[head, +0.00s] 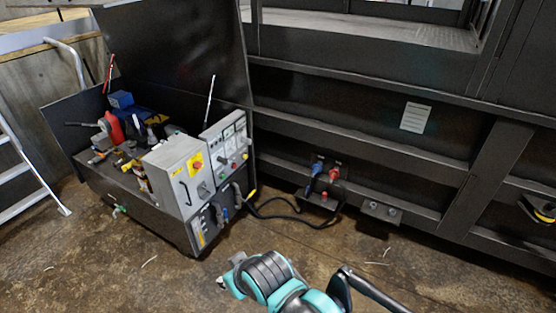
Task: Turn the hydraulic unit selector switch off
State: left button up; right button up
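The hydraulic unit (130,195) stands at the left with two grey control boxes at its front right corner. The nearer box (172,165) has a yellow plate with a red knob (197,165), a dark handle, and a small dark control (203,189) below the plate. The other panel (230,145) carries small dials and buttons, one red. Which control is the selector switch, and its position, are too small to tell. A teal and black arm of mine, seemingly the right, ends (228,278) at bottom centre, apart from the boxes; its fingers are not clear. My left gripper is out of view.
Black cables (275,215) run from the unit along the floor to blue and red sockets (325,170) on the dark compactor wall. A ladder (30,180) stands far left. A dark raised cover (175,60) rises behind the unit. The concrete floor in front is mostly clear.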

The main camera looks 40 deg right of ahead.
aim_at(224, 161)
jog(key=z, duration=0.9)
jog(key=i+l, duration=0.35)
jog(key=l, duration=0.2)
jog(key=i+l, duration=0.4)
jog(key=l, duration=0.15)
jog(key=i+l, duration=0.35)
jog(key=l, duration=0.2)
jog(key=i+l, duration=0.4)
jog(key=l, duration=0.15)
